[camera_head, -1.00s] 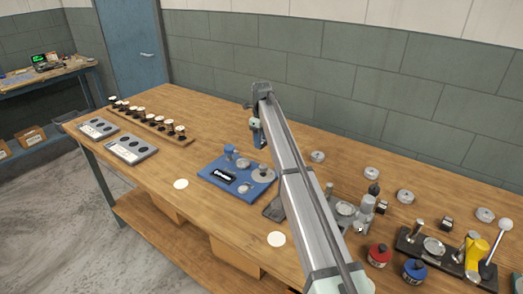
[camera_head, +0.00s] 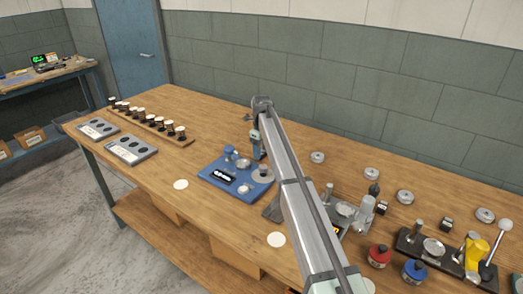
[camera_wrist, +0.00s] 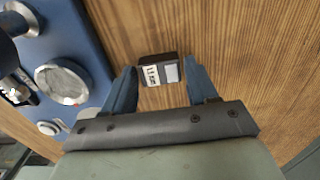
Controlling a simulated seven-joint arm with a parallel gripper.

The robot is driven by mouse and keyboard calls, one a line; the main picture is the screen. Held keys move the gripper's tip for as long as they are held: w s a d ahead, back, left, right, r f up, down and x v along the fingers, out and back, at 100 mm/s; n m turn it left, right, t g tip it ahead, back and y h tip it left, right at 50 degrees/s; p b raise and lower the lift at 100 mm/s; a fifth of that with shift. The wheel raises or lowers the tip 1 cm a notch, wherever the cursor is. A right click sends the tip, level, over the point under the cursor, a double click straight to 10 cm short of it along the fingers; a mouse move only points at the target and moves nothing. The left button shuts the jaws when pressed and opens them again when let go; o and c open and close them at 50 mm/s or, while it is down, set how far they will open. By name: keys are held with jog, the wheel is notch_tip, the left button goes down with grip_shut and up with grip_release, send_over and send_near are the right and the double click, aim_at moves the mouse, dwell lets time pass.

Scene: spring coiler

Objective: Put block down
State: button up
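The block (camera_wrist: 160,72) is small and dark, with a white printed label and a light grey patch. In the wrist view it is on or just above the wooden bench, between my fingertips. My gripper (camera_wrist: 160,66) has two blue fingers standing apart, with narrow gaps showing beside the block. In the head view my gripper (camera_head: 256,152) is low over the bench, just behind the blue fixture (camera_head: 215,179). The block cannot be made out in the head view.
The blue fixture, with round metal parts, also fills the left of the wrist view (camera_wrist: 90,60). A rack of knobs (camera_head: 150,121) and grey trays (camera_head: 131,151) stand left. Bare bench (camera_head: 215,135) lies behind the fixture.

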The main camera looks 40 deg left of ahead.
aim_at(262, 152)
jog(key=shift+o, duration=1.4)
notch_tip(262, 152, up, 12)
jog(key=shift+r, duration=0.15)
dwell(1.0)
jog(key=shift+c, duration=1.2)
